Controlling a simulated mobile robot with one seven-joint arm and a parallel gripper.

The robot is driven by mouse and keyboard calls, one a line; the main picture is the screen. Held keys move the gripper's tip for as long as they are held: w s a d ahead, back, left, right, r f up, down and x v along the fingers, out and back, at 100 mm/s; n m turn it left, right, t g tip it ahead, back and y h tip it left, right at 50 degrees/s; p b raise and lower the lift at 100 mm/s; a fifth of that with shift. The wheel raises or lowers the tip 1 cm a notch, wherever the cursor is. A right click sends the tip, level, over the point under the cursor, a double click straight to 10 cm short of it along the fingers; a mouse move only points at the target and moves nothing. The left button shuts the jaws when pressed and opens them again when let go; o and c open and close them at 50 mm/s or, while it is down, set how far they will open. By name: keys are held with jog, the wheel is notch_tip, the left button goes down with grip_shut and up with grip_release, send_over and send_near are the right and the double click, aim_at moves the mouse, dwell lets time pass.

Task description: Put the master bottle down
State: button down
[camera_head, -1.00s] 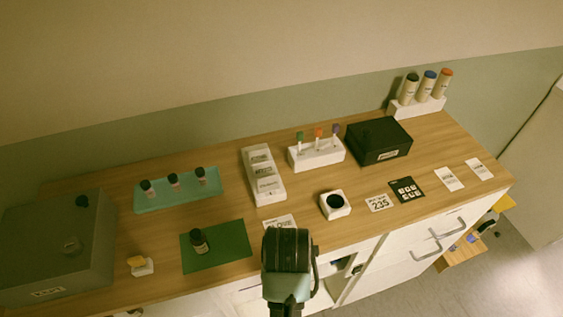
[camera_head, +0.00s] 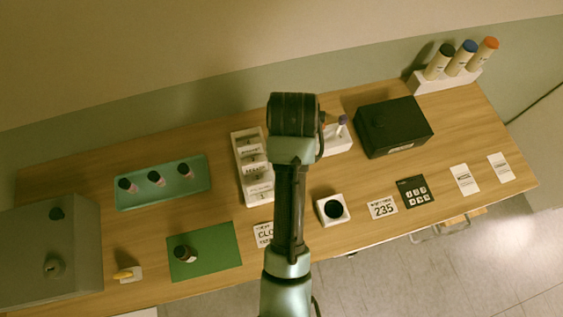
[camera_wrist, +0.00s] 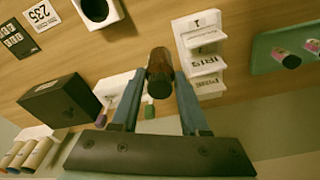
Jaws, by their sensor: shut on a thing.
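My gripper (camera_wrist: 159,88) is shut on a dark brown bottle (camera_wrist: 160,66), which I take to be the master bottle. It is held above the table in the wrist view. In the head view my own arm hides the gripper and this bottle. Another dark bottle (camera_head: 184,254) stands on a green mat (camera_head: 216,242) at the front left. A white stepped holder with labels (camera_head: 248,148) stands just left of my arm; it also shows right of the gripper in the wrist view (camera_wrist: 203,60).
A white rack of capped vials (camera_head: 338,138) is partly behind my arm. A black box (camera_head: 392,126), a teal tray (camera_head: 132,200) with dark-capped bottles, a grey box (camera_head: 45,255) and a white block with a round dark opening (camera_head: 333,210) stand around. Cards lie at right. Bare wood shows between them.

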jog(key=f, duration=0.4)
jog(key=shift+s+f+p, duration=0.15)
jog(key=shift+s+p, duration=0.1)
jog(key=shift+p, duration=0.1)
jog(key=shift+w+f+p, duration=0.1)
jog(key=shift+f+p, duration=0.2)
jog(key=shift+f, duration=1.8)
jog(key=shift+c, duration=2)
grip_release()
jog(key=shift+f, duration=0.15)
